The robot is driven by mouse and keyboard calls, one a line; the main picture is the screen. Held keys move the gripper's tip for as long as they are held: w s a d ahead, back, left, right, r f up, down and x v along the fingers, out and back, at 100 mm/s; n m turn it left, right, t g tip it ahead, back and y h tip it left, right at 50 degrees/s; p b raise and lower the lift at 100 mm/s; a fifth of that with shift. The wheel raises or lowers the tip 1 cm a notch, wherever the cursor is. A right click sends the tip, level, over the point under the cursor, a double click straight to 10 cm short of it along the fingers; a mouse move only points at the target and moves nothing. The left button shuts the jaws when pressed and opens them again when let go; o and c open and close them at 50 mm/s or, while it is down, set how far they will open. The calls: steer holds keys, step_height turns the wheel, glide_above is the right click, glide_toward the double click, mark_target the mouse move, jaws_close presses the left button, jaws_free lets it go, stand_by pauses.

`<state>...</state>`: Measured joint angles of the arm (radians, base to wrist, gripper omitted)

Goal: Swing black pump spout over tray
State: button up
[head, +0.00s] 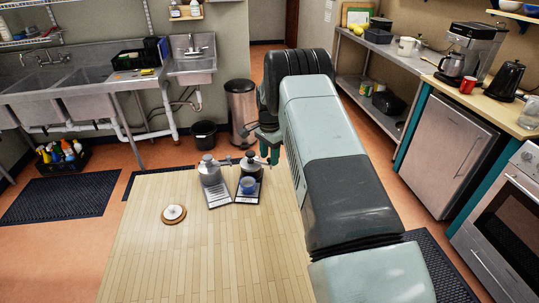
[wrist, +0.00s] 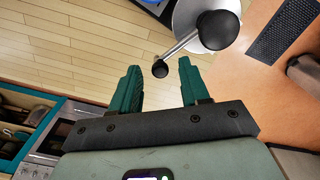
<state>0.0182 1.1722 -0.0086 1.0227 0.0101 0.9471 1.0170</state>
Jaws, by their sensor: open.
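The black pump (head: 248,170) stands on the wooden table beside a silver-grey pump (head: 210,172). A dark tray (head: 240,200) lies in front of the black pump, with a blue cup (head: 249,186) on it. My gripper (head: 271,158) is just right of the black pump, fingers down. In the wrist view my gripper (wrist: 160,88) is open and empty. A pump with a steel lid (wrist: 190,22), likely the black pump, has a round black knob (wrist: 219,30) and a thin spout (wrist: 180,48). The spout's black tip lies at the gap between my fingertips; contact is unclear.
A second tray (head: 218,196) lies in front of the silver-grey pump. A round wooden board with a white item (head: 174,213) lies at the table's left. The front of the wooden table (head: 200,265) is clear. My arm covers the table's right side.

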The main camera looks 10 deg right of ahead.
jaws_close()
stand_by(0.3)
steer(key=shift+s, duration=0.1)
steer(key=s+a+m, duration=0.3)
steer(key=a+m, duration=0.5)
steer(key=m, duration=0.7)
stand_by(0.6)
stand_by(0.4)
jaws_free()
